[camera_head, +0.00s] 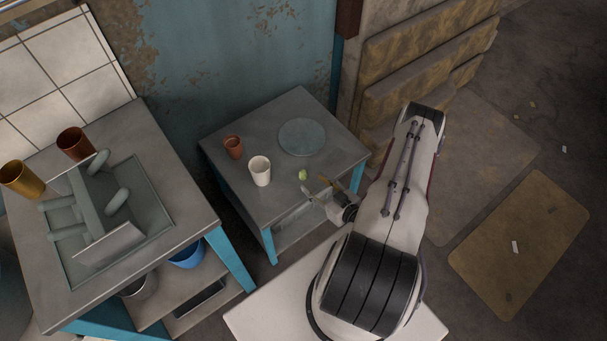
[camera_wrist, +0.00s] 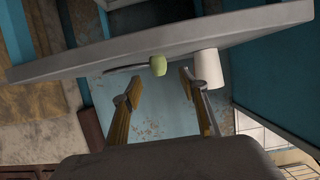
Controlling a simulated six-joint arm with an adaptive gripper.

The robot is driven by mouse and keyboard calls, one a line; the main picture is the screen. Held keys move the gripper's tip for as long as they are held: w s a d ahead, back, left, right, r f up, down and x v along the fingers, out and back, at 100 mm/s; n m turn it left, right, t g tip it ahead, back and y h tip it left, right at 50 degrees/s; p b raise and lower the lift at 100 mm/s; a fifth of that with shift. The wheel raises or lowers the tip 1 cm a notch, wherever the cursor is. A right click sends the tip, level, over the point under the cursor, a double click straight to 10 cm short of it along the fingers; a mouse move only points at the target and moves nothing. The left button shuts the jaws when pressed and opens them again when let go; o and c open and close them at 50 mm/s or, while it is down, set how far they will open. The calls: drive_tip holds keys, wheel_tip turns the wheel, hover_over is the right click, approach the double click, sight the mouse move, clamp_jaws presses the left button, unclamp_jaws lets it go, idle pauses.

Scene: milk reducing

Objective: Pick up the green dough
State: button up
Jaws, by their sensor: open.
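The green dough (camera_head: 303,175) is a small pale green lump on the grey table, near its front right edge. In the wrist view the dough (camera_wrist: 158,65) sits at the table edge, ahead of my gripper and between the lines of its two fingers. My gripper (camera_head: 316,187) is open and empty, just in front of the dough and apart from it.
A white cup (camera_head: 260,171) stands left of the dough and shows close to the right finger in the wrist view (camera_wrist: 208,70). A brown cup (camera_head: 233,147) and a round grey plate (camera_head: 301,136) are farther back on the table (camera_head: 270,112). A workbench (camera_head: 185,195) stands at left.

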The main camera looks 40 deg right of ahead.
sight(306, 176)
idle(0.4)
drive_tip(key=shift+x, duration=1.3)
drive_tip(key=shift+w, duration=0.1)
drive_tip(key=shift+x, duration=2.5)
drive_tip(key=shift+d, duration=0.15)
drive_tip(key=c, duration=1)
